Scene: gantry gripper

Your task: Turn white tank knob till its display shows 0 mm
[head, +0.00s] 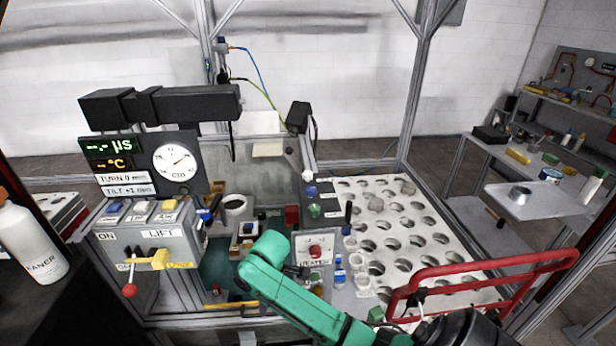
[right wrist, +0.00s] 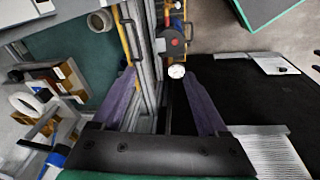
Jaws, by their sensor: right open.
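A small round white knob (right wrist: 176,71) shows in the right wrist view, ahead of my right gripper (right wrist: 160,78) and between the lines of its two purple fingers. The fingers are wide apart and hold nothing. I cannot tell how far the knob is from the fingertips. In the head view my green right arm reaches in from the lower right, and its gripper is hidden. On the panel at the left, one white display (head: 122,178) seems to read TURN 0 mm and the one below (head: 128,190) seems to read TILT with about 1 mm. My left gripper is out of view.
A red and dark round part (right wrist: 172,41) sits just beyond the white knob. A red tubular handle (head: 480,275) crosses the lower right over a perforated white plate (head: 395,232). The LIFT box (head: 150,240) with levers stands left. A bottle (head: 30,240) stands far left.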

